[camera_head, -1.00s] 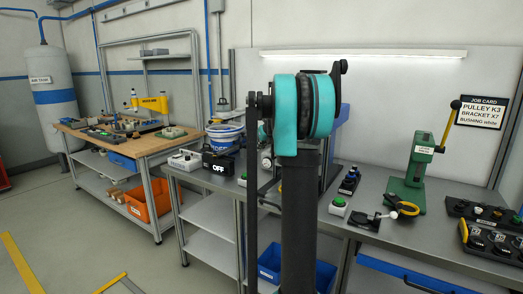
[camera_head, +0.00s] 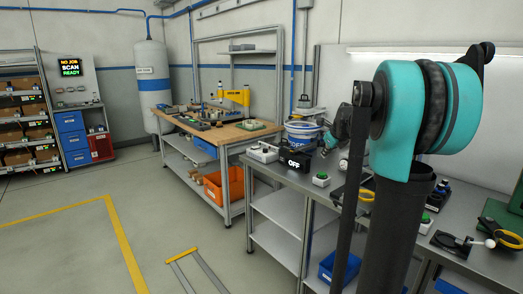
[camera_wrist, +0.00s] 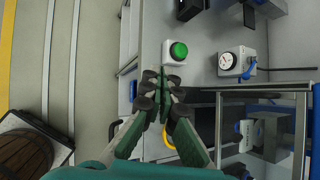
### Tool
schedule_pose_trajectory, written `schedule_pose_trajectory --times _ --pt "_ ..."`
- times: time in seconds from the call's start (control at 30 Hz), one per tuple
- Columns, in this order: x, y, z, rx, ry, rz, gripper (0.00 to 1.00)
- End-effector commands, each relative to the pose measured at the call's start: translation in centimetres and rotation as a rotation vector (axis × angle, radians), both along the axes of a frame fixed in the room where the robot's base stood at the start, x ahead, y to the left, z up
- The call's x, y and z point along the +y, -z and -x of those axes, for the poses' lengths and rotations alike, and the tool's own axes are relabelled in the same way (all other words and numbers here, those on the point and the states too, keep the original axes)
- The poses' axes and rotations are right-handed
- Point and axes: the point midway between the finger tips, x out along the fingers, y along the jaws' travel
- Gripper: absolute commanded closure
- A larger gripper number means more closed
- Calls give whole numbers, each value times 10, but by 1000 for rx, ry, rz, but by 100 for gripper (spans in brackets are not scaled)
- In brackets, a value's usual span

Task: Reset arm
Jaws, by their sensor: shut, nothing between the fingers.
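My arm stands large at the right of the head view, teal at its upper joint. My gripper (camera_wrist: 165,88) shows in the wrist view with its two green-edged fingers together and nothing between them. It points at the grey bench top, just beside a white box with a green button (camera_wrist: 180,50). The gap between the fingertips and the box is hard to judge. In the head view the gripper is largely hidden behind my arm.
A grey bench (camera_head: 283,192) runs along the right with a black OFF box (camera_head: 293,161), a white bucket (camera_head: 303,133) and a yellow-handled tool (camera_head: 509,239). A wooden-topped bench (camera_head: 213,133) stands behind. The floor at left, with yellow lines (camera_head: 127,250), is clear.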

Motion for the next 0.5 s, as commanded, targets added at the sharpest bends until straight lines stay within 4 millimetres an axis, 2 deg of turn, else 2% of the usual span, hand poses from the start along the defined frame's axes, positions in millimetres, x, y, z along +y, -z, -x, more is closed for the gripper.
schedule_pose_trajectory --times 0.03,0.2,0.5 --pt "11 14 19 10 -100 79 100" --pt "41 58 78 40 -461 353 100" --pt "79 138 194 73 -1127 795 100"
